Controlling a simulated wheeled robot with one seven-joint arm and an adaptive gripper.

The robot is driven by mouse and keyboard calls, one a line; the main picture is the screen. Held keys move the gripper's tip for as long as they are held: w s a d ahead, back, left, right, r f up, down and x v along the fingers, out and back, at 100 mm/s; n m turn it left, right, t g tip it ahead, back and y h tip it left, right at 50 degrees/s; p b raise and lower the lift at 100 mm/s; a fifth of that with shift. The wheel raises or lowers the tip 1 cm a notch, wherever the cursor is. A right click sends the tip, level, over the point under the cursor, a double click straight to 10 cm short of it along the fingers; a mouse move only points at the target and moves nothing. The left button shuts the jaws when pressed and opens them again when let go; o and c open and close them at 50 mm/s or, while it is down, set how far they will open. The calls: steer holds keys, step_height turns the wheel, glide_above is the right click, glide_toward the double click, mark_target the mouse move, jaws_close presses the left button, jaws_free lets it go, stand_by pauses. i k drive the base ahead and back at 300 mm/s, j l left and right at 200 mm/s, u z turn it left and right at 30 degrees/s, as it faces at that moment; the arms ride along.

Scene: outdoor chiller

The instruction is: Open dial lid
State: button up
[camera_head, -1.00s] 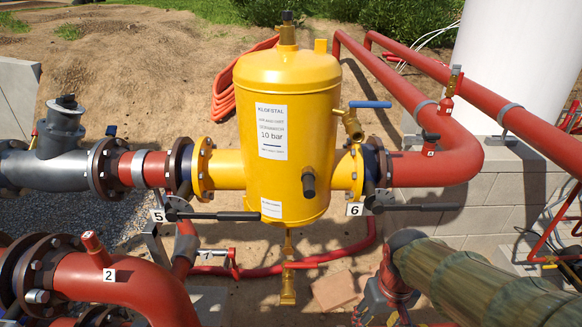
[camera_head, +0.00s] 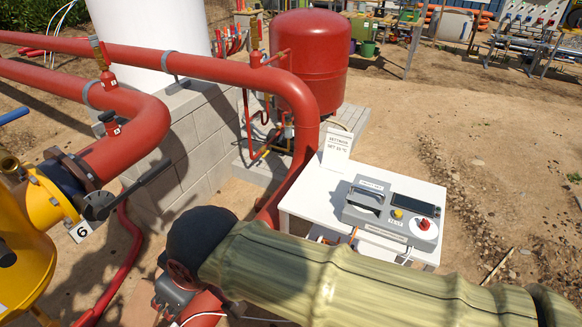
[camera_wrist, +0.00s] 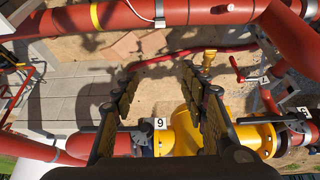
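A grey control box (camera_head: 352,213) sits on a white table (camera_head: 300,205) at the right of the head view. It has a red and white dial (camera_head: 424,225) at its front right, a dark display (camera_head: 415,204) and a yellow button (camera_head: 397,213). A lid over the dial cannot be made out at this size. My gripper (camera_wrist: 160,78) shows in the wrist view, its two dark fingers apart with nothing between them. It is over the red and yellow pipework, and the control box is not in that view. The head view does not show my gripper.
A red pipe (camera_head: 240,70) bends down on the table's left. A red tank (camera_head: 306,62) stands behind. Sandy ground (camera_head: 480,180) right of the table is mostly clear.

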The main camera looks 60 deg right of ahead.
mark_target(366, 191)
steer(key=z, duration=2.8)
steer(key=i+l+u, duration=0.4)
steer(key=k+l, duration=0.05)
steer(key=l, duration=0.05)
